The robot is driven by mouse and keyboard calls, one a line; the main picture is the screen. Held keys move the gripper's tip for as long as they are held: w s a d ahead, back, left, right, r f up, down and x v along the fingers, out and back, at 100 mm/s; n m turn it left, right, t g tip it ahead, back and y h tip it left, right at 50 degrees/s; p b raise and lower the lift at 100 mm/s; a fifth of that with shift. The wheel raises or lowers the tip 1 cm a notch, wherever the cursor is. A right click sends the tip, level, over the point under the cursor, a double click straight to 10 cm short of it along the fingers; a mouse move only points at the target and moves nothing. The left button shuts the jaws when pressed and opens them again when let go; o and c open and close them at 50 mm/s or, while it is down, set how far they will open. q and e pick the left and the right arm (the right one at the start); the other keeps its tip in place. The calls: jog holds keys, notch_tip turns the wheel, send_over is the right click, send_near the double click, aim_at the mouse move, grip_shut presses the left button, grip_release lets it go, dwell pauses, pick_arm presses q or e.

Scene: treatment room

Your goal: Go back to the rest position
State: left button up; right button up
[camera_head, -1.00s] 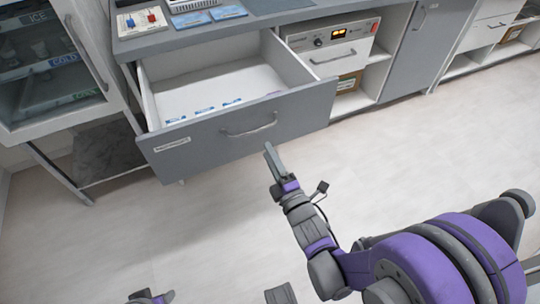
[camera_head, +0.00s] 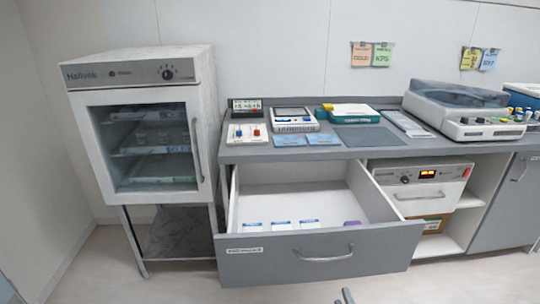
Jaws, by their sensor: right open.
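Only the tip of my right gripper (camera_head: 346,296) shows, at the bottom edge of the view, in front of the drawer. It is open and nothing shows in it; the rest of that arm is out of frame. It appears apart from the drawer handle (camera_head: 324,254). The grey-fronted drawer (camera_head: 265,262) is pulled out. Its white inside holds several small blue-and-white labelled items (camera_head: 281,225) and a purple item (camera_head: 352,224) near the front. My left gripper is not in view.
A white glass-door cabinet (camera_head: 142,78) stands at the left on a stand. A device with an orange display (camera_head: 425,174) sits right of the drawer.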

jog(key=s+a+f+m+g, duration=0.1)
jog(key=s+f+m+g, duration=0.45)
jog(key=s, duration=0.55)
jog(key=s+a+f+m+g, duration=0.1)
jog(key=s+f+m+g, duration=0.1)
jog(key=s+m+g, duration=0.65)
pick_arm(q)
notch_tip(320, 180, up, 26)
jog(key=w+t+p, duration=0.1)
jog(key=p, duration=2.2)
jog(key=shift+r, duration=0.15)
pick_arm(e)
notch_tip(320, 180, up, 26)
jog(key=t, duration=0.2)
jog(key=shift+d+m+t, duration=0.15)
jog(key=shift+m+t, duration=0.15)
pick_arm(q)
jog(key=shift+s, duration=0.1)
pick_arm(e)
jog(key=shift+s, duration=0.15)
